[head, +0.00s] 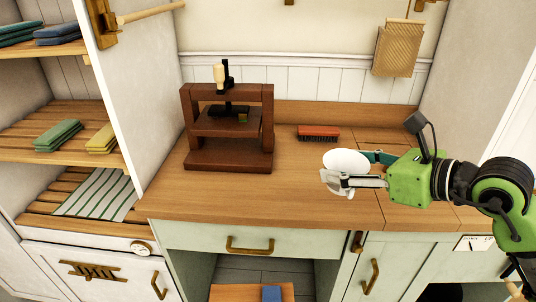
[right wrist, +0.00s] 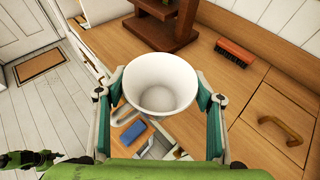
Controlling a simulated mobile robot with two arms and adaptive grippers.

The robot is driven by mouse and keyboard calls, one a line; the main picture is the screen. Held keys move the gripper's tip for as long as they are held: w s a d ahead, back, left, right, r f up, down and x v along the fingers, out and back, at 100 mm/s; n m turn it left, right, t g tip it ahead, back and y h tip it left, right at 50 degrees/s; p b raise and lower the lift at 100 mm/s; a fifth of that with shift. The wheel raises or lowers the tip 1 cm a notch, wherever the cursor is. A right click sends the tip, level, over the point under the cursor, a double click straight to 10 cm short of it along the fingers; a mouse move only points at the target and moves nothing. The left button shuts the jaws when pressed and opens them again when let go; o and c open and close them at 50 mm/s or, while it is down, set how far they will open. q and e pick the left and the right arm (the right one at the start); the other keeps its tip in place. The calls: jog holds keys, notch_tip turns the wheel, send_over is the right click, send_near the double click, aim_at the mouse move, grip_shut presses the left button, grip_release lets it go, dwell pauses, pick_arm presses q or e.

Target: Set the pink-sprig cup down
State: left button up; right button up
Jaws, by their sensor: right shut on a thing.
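The cup (head: 346,160) is white and rounded in the head view, above the right part of the wooden counter (head: 300,190). In the right wrist view the cup (right wrist: 163,92) shows its wide open mouth and plain white inside; no pink sprig is visible from either side. My right gripper (head: 352,172) is shut on the cup, with a finger on each side of it. The cup's base is hidden, and I cannot tell how far it is above the counter. My left gripper does not show in the head view.
A dark wooden press (head: 229,150) stands left on the counter, and a red-brown brush (head: 318,133) lies near the back. Counter between press and cup is clear. Open shelves with folded cloths (head: 58,135) stand left. A blue object (head: 271,293) lies below the counter.

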jog(key=shift+w, duration=0.3)
jog(key=w+f+p, duration=0.1)
jog(key=w+f, duration=0.2)
jog(key=w, duration=0.1)
jog(key=w+d+f, duration=0.1)
jog(key=w+f, duration=0.2)
jog(key=w, duration=0.1)
jog(key=w+f+p, duration=0.1)
jog(key=w+f, duration=0.2)
jog(key=w, duration=0.2)
jog(key=shift+d+f+p, duration=0.2)
jog(key=shift+d+p, duration=0.1)
jog(key=shift+d, duration=0.1)
notch_tip(320, 180, down, 3)
jog(key=shift+w+r+p, duration=0.1)
jog(key=shift+w+p, duration=0.05)
jog(key=shift+p, duration=0.35)
jog(key=shift+f, duration=0.35)
